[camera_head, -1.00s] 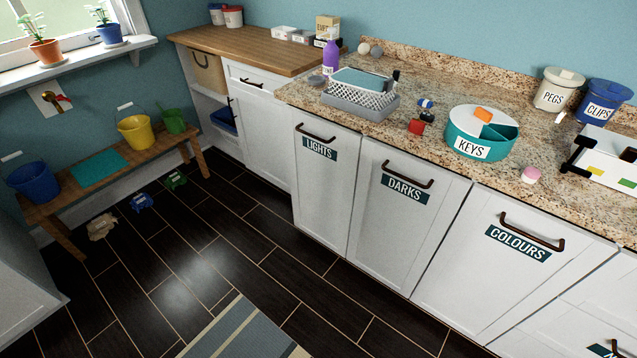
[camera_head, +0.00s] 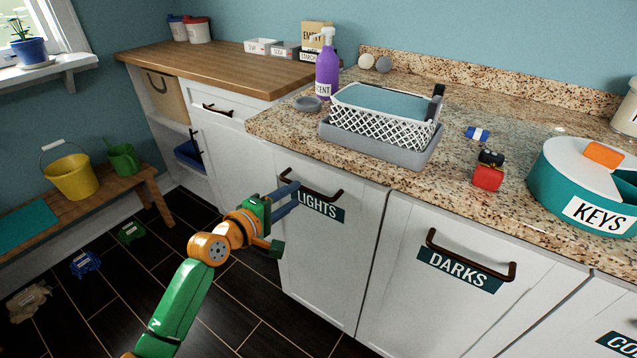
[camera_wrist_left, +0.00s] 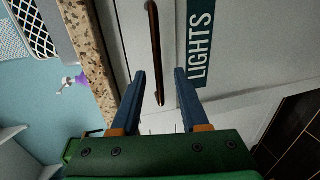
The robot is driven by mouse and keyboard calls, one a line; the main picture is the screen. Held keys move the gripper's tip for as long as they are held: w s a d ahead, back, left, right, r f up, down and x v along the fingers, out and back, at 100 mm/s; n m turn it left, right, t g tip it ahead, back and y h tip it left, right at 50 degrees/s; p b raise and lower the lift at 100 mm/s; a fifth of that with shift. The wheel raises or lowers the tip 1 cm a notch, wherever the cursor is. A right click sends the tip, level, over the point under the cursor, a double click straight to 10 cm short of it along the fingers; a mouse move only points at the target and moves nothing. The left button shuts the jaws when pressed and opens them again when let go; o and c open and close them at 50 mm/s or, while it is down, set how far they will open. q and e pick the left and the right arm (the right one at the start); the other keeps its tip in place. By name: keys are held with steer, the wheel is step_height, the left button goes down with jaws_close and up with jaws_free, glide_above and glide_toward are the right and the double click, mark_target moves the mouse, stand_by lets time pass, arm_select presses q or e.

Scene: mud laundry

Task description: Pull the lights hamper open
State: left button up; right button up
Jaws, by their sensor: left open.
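The lights hamper (camera_head: 325,265) is a white front panel under the counter, flush with its neighbours. It has a dark bar handle (camera_head: 322,194) and a LIGHTS label, partly hidden by my gripper in the head view. My left gripper (camera_head: 290,191) is open in front of the handle's left end. In the left wrist view, the handle (camera_wrist_left: 155,50) runs lengthwise, and its near end lies between the two blue fingers (camera_wrist_left: 160,86). The fingers appear apart from the bar. Whether the tips reach past it I cannot tell. My right gripper is not in view.
The darks hamper (camera_head: 450,300) with its own handle is just right. The granite counter edge (camera_head: 330,168) overhangs above, carrying a grey tray with a basket (camera_head: 380,150), a purple bottle (camera_head: 327,70) and a teal keys tub (camera_head: 560,195). A bench (camera_head: 110,192) stands left.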

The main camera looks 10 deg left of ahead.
mark_target(304, 190)
arm_select(q)
steer(key=b+x, duration=0.1)
steer(key=x, duration=0.4)
steer(key=shift+s+d+r+b, duration=0.1)
steer(key=shift+d+b, duration=0.25)
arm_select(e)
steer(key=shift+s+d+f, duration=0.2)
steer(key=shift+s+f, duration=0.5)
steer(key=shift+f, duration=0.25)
arm_select(q)
steer(key=shift+s+r, duration=0.1)
jaws_close()
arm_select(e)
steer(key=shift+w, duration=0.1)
